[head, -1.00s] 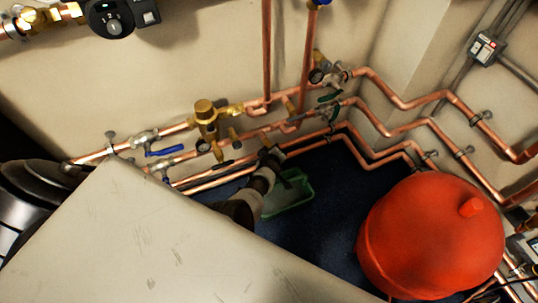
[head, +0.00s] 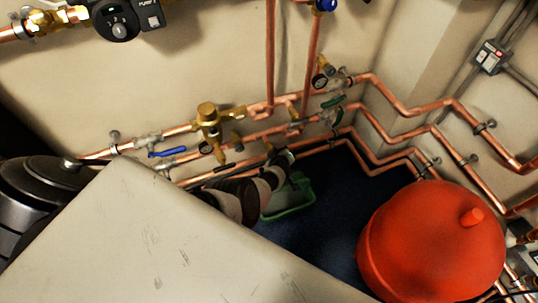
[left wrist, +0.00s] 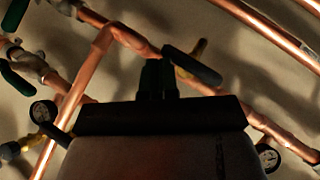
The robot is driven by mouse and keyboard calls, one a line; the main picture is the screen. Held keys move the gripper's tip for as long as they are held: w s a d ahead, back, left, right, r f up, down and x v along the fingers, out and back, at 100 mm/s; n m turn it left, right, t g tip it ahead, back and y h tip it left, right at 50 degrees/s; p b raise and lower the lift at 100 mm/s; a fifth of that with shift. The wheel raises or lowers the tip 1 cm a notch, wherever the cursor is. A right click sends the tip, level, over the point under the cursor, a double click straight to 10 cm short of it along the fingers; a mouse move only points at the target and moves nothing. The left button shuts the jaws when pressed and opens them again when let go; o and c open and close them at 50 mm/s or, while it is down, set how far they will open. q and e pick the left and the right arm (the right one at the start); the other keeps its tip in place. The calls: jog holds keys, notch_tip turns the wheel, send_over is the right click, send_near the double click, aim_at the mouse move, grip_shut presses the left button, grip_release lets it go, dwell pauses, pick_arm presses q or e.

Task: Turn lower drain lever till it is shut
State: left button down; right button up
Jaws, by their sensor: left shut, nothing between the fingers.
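A dark drain lever (left wrist: 192,66) shows in the left wrist view, slanting beside a copper pipe, with a small brass fitting (left wrist: 197,48) close behind it. My left gripper (left wrist: 157,72) is shut and empty. Its fingertips are right beside the lever's left end; I cannot tell whether they touch it. In the head view my left gripper (head: 284,158) is at the lower pipes beside a brass drain fitting (head: 269,146), and the lever there is mostly hidden or too small to make out. My right gripper is not in view.
Copper pipes run along the wall, with green levers (head: 333,101), a blue lever (head: 168,152) and a brass valve (head: 208,119). A green tray (head: 290,200) lies below my gripper. A red tank (head: 432,240) stands right. A pale scuffed surface (head: 170,235) hides part of my arm.

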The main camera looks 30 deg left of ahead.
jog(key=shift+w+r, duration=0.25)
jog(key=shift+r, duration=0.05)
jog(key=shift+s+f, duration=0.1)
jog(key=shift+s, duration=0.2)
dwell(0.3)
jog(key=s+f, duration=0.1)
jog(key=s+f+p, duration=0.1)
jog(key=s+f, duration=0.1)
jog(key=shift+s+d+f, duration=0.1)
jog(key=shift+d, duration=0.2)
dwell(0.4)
jog(key=shift+p, duration=0.35)
